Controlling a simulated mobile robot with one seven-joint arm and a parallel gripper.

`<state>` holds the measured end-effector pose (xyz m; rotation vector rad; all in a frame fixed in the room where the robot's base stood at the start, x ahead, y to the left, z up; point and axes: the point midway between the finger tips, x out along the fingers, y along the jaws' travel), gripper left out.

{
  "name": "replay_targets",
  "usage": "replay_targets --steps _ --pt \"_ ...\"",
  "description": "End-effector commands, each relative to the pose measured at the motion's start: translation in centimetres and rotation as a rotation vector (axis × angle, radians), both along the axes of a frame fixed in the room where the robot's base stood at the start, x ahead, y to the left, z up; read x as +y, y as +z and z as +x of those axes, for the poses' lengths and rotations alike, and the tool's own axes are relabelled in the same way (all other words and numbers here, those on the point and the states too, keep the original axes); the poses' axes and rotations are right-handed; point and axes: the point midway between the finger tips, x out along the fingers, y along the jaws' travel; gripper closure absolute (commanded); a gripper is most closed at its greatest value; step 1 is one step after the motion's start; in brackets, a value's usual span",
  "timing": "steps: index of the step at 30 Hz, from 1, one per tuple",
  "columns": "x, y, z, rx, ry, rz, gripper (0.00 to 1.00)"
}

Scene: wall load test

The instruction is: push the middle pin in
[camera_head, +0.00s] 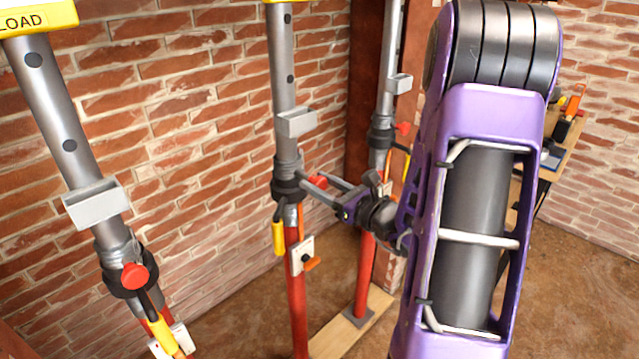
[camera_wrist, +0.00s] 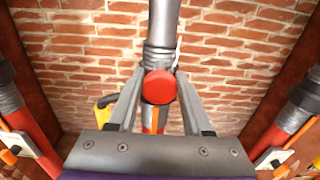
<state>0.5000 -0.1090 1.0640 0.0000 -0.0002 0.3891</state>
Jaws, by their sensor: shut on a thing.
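The middle prop (camera_head: 283,100) is a grey tube over a red lower tube, with a dark collar. The middle pin (camera_head: 317,182) has a round red head in front of the collar; it also shows in the wrist view (camera_wrist: 160,87). My gripper (camera_head: 314,184) reaches in from the right. In the wrist view its two grey fingers (camera_wrist: 159,76) lie on either side of the pin's red head, shut on it. The pin's shaft and how deep it sits are hidden behind the head.
The left prop (camera_head: 55,110) has its own red-headed pin (camera_head: 134,275). The right prop (camera_head: 388,70) has another (camera_head: 403,128). Yellow handles hang by the collars. A brick wall stands behind, and a table (camera_head: 562,150) with tools is at the right.

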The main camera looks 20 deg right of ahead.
Motion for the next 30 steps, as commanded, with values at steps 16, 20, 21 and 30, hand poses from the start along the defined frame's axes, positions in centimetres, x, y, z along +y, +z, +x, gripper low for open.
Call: replay_targets --steps 16,20,21,30 --pt "-0.02 0.01 -0.01 0.0 0.0 0.0 1.0" --pt "-0.02 0.01 -0.01 0.0 0.0 0.0 1.0" --pt "-0.02 0.01 -0.01 0.0 0.0 0.0 1.0" --pt "-0.01 0.01 -0.01 0.0 0.0 0.0 1.0"
